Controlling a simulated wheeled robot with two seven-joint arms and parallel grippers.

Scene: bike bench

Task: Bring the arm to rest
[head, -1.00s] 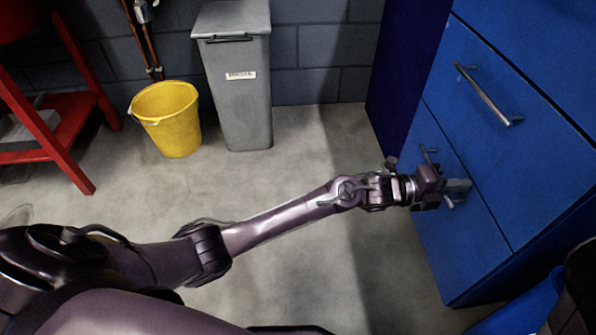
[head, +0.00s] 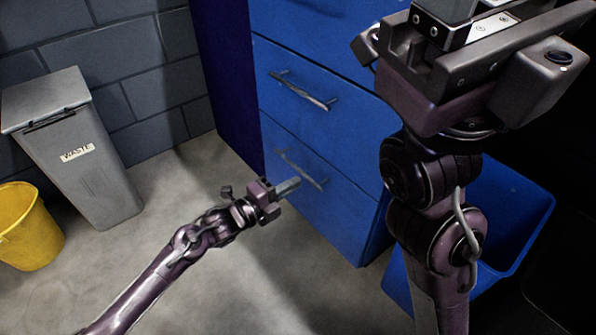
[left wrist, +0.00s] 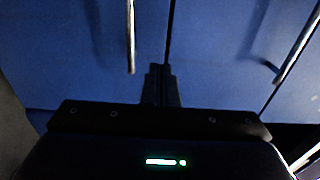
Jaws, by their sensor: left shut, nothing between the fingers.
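My left gripper (head: 288,187) is shut and empty. Its arm comes in from the lower left, and the fingers point at the blue cabinet (head: 340,228). In the head view the fingertips are just below the lower drawer handle (head: 302,169); the gap to the front is hard to judge. In the left wrist view the closed fingers (left wrist: 160,86) lie beside the end of a bar handle (left wrist: 130,35), not around it. My right gripper (head: 480,45) is raised large at the upper right; its fingertips are partly cut off, so its opening is unclear.
The upper drawer handle (head: 304,90) is above; both drawers look closed. A blue open bin (head: 515,215) stands on the floor right of the cabinet, behind my right arm. A grey waste bin (head: 85,165) and yellow bucket (head: 28,235) stand left. Floor between is clear.

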